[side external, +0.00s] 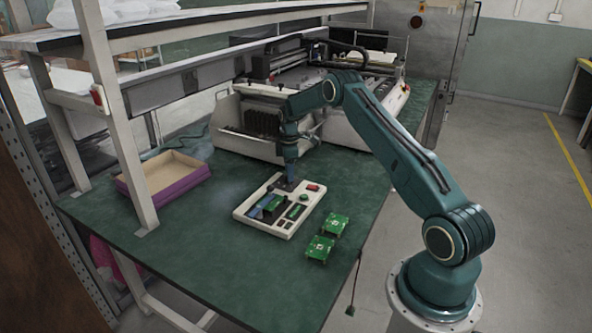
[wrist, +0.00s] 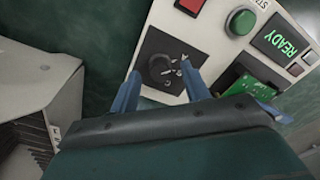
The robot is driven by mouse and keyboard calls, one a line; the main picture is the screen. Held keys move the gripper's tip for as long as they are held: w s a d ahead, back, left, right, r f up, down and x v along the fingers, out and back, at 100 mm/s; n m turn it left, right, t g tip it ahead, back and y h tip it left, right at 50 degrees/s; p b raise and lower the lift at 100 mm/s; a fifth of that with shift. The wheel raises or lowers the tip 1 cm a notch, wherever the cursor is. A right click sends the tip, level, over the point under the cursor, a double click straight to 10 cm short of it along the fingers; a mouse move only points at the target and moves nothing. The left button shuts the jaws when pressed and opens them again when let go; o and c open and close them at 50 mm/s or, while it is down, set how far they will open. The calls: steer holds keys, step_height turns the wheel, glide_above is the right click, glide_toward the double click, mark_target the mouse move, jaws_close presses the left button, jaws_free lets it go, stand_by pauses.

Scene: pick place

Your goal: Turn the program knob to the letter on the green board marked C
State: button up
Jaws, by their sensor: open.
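The program knob (wrist: 160,66) is a round black dial on a black square plate with pale marks, too small to read surely. It sits on the white control panel (side external: 249,222), which lies on the green table. My gripper (side external: 288,184) is over the panel's far part, pointing down. In the wrist view its two blue fingers (wrist: 160,72) are apart, one on each side of the knob; contact cannot be told. A green board (wrist: 245,86) is on the panel beside the right finger. Two more green boards (side external: 320,247) (side external: 334,225) lie right of the panel, their letters unreadable.
The panel has a green button (wrist: 240,20), a red button (wrist: 190,5) and a display reading READY (wrist: 284,40). A purple-sided tray (side external: 172,188) stands at left. A white machine (side external: 262,122) stands behind. The front left table is clear.

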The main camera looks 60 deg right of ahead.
steer(key=shift+f, duration=0.5)
steer(key=c, duration=1)
